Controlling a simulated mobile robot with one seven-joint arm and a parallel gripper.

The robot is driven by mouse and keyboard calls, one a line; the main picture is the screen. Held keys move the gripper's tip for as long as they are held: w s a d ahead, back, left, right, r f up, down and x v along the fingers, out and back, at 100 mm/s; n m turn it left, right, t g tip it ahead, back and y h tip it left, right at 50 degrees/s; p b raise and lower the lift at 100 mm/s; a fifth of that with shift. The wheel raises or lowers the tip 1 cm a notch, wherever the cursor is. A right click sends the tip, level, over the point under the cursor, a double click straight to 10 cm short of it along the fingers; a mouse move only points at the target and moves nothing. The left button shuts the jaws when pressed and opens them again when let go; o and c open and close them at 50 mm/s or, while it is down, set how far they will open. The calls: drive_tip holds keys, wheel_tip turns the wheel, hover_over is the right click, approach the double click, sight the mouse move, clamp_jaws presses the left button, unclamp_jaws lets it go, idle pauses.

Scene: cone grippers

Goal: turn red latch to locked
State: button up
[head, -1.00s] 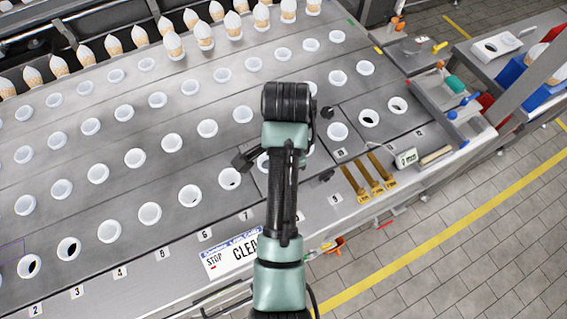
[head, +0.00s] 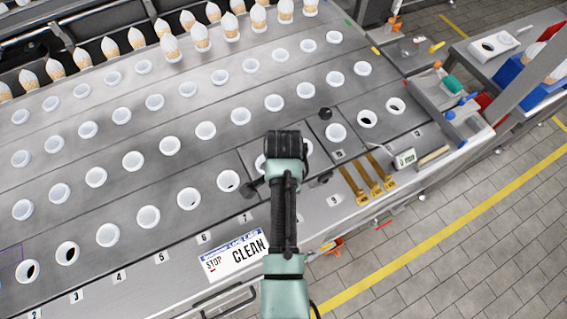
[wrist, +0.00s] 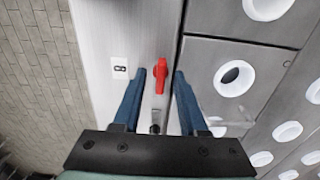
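The red latch (wrist: 161,77) is a small red handle on the pale front edge strip of the machine in the wrist view. It points roughly along the strip. My gripper (wrist: 159,73) is open, with its two blue fingers apart. In the picture the fingertips lie on the left and right of the latch, with visible gaps on both sides. I cannot tell how far above the latch they are. A small white label with a dark symbol (wrist: 120,68) is on the strip left of the latch. In the head view my arm hides the latch and my fingers.
The grey machine deck (head: 205,108) carries rows of white ring-shaped holders. Yellow metal pieces (head: 367,180) and a small display box (head: 405,159) are right of my arm. A "CLEAN" sign (head: 236,256) is on the front edge. Tiled floor (head: 455,240) lies beyond the edge.

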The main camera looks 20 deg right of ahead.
clamp_jaws()
idle(0.3)
drive_tip(key=n+p, duration=0.2)
drive_tip(key=n, duration=0.1)
drive_tip(key=shift+r+n, duration=0.15)
drive_tip(key=shift+n, duration=0.25)
drive_tip(key=n+p, duration=0.1)
drive_tip(key=n, duration=0.4)
drive_tip(key=shift+p, duration=0.4)
drive_tip(key=n+p, duration=0.1)
drive_tip(key=n, duration=0.4)
drive_tip(key=shift+w, duration=0.1)
drive_tip(key=shift+n, duration=2)
drive_tip(key=shift+p, duration=0.3)
